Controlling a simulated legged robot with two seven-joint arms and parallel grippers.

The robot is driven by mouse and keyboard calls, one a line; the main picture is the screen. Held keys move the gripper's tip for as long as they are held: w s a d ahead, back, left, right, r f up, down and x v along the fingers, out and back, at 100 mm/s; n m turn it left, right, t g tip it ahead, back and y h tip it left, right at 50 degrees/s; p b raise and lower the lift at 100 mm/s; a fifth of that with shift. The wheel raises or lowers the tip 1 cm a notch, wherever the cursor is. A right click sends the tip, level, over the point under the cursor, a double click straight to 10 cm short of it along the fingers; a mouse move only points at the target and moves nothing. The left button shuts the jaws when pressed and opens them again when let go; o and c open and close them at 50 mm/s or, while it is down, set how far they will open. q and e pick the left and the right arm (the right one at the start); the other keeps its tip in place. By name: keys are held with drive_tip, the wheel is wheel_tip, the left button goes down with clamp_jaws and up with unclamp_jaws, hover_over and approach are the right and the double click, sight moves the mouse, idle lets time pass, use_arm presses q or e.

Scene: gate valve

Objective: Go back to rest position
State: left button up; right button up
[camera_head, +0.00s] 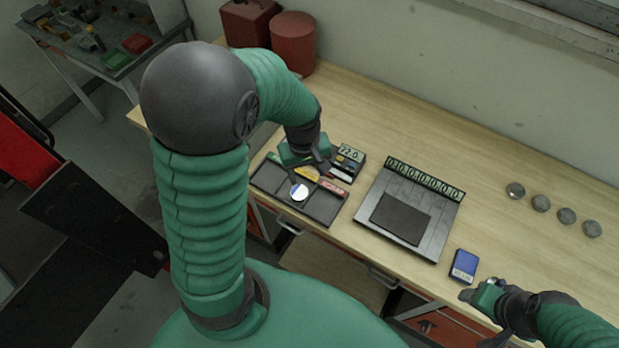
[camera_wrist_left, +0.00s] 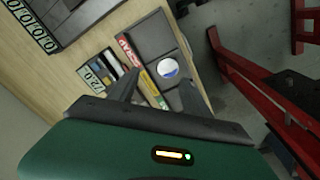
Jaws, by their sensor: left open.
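My left gripper (camera_head: 318,160) is over the black sorting tray (camera_head: 323,208) on the wooden bench. In the left wrist view its two fingers (camera_wrist_left: 156,90) are spread apart, with nothing seen between them. A round white and blue piece (camera_head: 299,192) lies in the tray and also shows in the left wrist view (camera_wrist_left: 168,68). A small device with a 72.0 display (camera_head: 349,154) stands just behind the tray. My right gripper (camera_head: 480,293) is at the bench's front edge, near a blue card-like box (camera_head: 464,264); its fingers are too small to read.
A scale-like unit with a row of zeros (camera_head: 425,178) and a dark plate (camera_head: 400,218) sits mid-bench. Several grey round pieces (camera_head: 541,203) lie at the right. Two red containers (camera_head: 293,42) stand at the back left. The bench between the unit and the wall is clear.

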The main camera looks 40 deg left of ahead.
use_arm(q)
drive_tip(key=s+d+r+m+t, duration=0.2)
drive_tip(key=s+d+m, duration=0.2)
drive_tip(key=d+m, duration=0.6)
wheel_tip(320, 180, down, 8)
drive_tip(key=a+m+b, duration=0.1)
drive_tip(key=b, duration=0.6)
drive_tip(key=shift+f+b, duration=0.2)
drive_tip(key=shift+b, duration=0.2)
drive_tip(key=shift+s, duration=0.15)
